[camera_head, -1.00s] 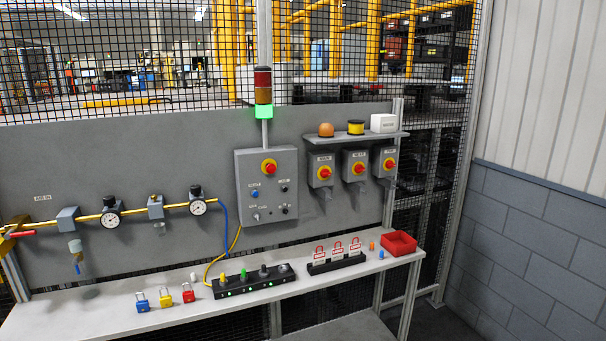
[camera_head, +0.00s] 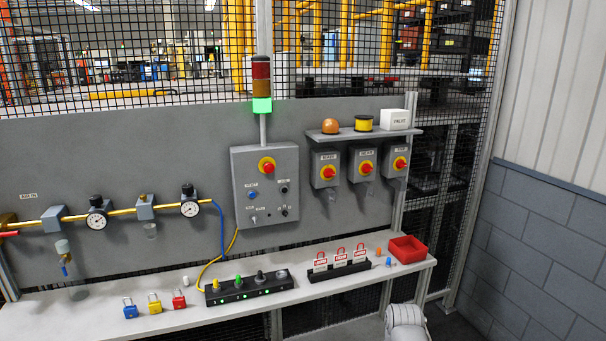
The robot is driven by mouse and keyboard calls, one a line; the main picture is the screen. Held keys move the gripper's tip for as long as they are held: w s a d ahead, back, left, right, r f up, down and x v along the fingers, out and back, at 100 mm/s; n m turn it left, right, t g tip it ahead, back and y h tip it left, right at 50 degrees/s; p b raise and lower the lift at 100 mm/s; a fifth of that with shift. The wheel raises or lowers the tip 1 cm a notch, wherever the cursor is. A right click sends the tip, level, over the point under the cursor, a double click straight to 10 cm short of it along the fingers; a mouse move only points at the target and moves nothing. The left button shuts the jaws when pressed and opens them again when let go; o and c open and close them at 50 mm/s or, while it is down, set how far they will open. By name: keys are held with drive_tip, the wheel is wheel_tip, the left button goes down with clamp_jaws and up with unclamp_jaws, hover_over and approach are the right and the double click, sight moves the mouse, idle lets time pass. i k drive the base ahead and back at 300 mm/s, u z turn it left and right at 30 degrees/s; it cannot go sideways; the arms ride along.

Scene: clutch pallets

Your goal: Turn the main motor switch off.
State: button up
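Three grey switch boxes with red rotary knobs on yellow plates hang on the panel under a small shelf: a left one (camera_head: 327,172), a middle one (camera_head: 365,166) and a right one (camera_head: 398,162). Their labels are too small to read surely, so I cannot tell which is the main motor switch. The exact knob positions are also unclear. A white rounded part of my arm (camera_head: 405,322) shows at the bottom edge, in front of the bench. My gripper's fingers are not in view.
A control box (camera_head: 265,190) with a red button is left of the switches. The stack light (camera_head: 262,85) glows green. The bench (camera_head: 90,318) carries padlocks (camera_head: 153,303), a black indicator strip (camera_head: 250,287), a tag rack (camera_head: 340,269) and a red bin (camera_head: 407,249). A shelf (camera_head: 364,136) overhangs the switches.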

sight(328, 173)
drive_tip(key=u, duration=0.35)
drive_tip(key=i, duration=0.75)
drive_tip(key=u, duration=0.3)
drive_tip(key=k, duration=0.9)
drive_tip(key=u, duration=0.1)
drive_tip(key=i, duration=0.65)
drive_tip(key=u, duration=0.05)
